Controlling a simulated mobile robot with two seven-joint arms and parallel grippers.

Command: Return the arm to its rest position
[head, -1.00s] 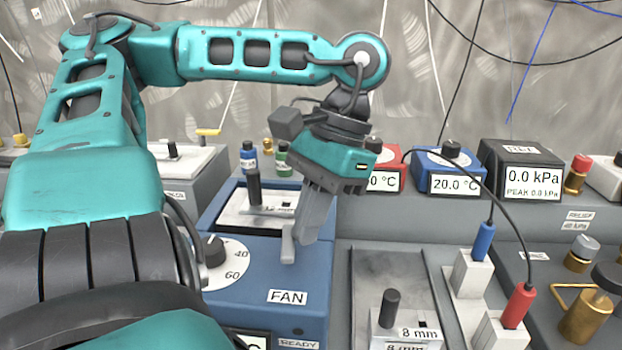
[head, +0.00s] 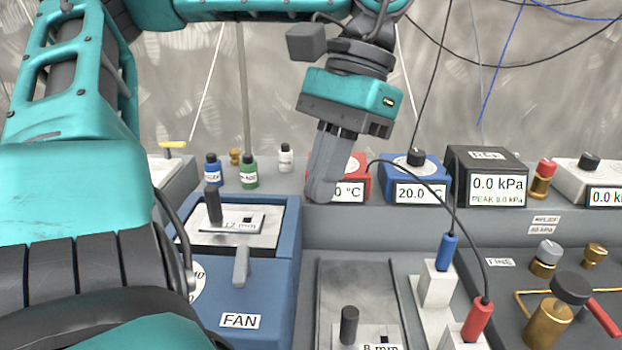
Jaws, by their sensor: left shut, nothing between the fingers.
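My left arm comes in from the left and arches over the bench. My left gripper (head: 318,196) is shut and empty, pointing down. Its fingertips hang in front of the red unit (head: 352,168) with a °C display, covering part of it. The blue FAN unit (head: 262,300) stands below and to the left of the fingers, apart from them in the picture. A grey lever (head: 241,266) stands up on its front. My right gripper does not show.
Blue (head: 212,170), green (head: 248,172) and white (head: 286,158) capped bottles stand behind the FAN unit. A blue 20.0 display unit (head: 415,180) and a black kPa gauge (head: 487,178) stand to the right. A black cable (head: 455,205) loops to blue and red plugs (head: 476,320).

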